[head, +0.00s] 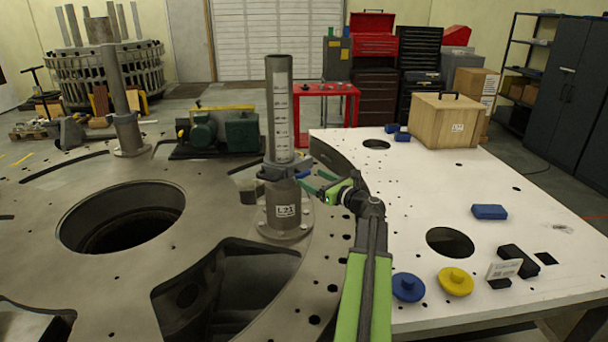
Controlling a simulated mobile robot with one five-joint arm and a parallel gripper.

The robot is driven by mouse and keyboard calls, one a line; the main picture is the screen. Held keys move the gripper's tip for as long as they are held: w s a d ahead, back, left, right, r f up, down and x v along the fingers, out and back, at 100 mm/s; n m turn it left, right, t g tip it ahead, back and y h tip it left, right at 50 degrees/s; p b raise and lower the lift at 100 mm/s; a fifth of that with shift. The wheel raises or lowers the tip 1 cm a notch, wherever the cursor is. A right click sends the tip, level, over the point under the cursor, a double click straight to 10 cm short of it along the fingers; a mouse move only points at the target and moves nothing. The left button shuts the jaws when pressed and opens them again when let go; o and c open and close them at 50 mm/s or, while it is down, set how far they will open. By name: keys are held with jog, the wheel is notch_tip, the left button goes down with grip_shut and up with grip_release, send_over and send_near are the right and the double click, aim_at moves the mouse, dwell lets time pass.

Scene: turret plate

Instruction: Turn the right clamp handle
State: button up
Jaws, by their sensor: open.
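A grey upright post (279,108) with a marked scale stands in a flanged base (287,212) on the round metal turret plate (215,200). A dark clamp collar (277,170) sits around the post above the base. A small blue handle (303,174) sticks out from the collar's right side. My gripper (314,181) is open, with its green fingers pointing left at the clamp's right side. The fingertips are very close to the blue handle. I cannot tell whether they touch it or lie around it.
A white table (420,200) at right holds a wooden box (448,120), blue blocks (489,212), a blue knob (407,287) and a yellow knob (455,281). The plate has a large round hole (122,216) at left.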

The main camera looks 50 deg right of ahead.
aim_at(305, 174)
jog(key=w, duration=0.5)
jog(key=shift+w, duration=0.35)
jog(key=shift+c, duration=0.5)
jog(key=c, duration=1.2)
jog(key=shift+d, duration=0.25)
jog(key=shift+c, duration=0.3)
jog(key=shift+a, duration=0.15)
